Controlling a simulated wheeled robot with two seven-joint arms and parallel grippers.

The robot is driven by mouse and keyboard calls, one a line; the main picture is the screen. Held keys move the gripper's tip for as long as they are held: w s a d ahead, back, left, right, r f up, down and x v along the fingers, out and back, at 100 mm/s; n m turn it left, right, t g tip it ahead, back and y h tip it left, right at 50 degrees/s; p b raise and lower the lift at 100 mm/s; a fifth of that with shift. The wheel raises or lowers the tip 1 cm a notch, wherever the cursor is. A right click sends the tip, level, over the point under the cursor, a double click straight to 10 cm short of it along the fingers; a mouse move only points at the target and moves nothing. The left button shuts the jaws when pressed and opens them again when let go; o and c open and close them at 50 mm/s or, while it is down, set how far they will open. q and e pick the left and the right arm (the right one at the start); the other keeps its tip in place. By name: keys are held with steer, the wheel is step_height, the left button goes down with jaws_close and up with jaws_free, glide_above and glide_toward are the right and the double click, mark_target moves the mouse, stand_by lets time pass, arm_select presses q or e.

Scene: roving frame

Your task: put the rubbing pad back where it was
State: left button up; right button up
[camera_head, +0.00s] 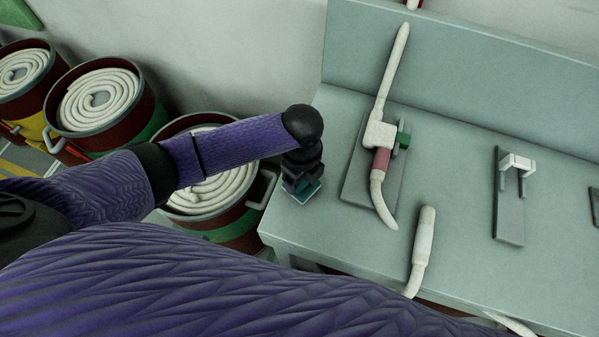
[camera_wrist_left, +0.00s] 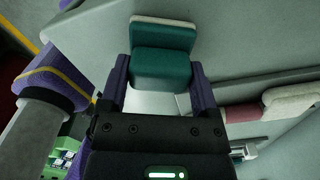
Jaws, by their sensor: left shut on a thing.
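The rubbing pad (camera_wrist_left: 163,68) is a teal block with a pale layer along its far edge. My left gripper (camera_wrist_left: 160,90) is shut on it, with one finger on each side. In the head view the left gripper (camera_head: 301,180) is over the left end of the grey-green bench, and the pad's pale and teal edge (camera_head: 302,193) shows below it. I cannot tell whether the pad touches the bench. My right gripper is not in view.
Another plate with a white bracket (camera_head: 510,200) stands farther right. Drums of coiled rope (camera_head: 103,100) stand left. A white-ended hose (camera_head: 423,240) crosses the front edge.

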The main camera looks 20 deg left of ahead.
arm_select(q)
steer(key=o, duration=0.7)
steer(key=shift+f, duration=0.1)
steer(key=shift+o, duration=1.1)
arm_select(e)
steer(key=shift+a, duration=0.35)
arm_select(q)
step_height(320, 180, up, 12)
steer(key=p, duration=0.2)
steer(key=shift+p, duration=0.4)
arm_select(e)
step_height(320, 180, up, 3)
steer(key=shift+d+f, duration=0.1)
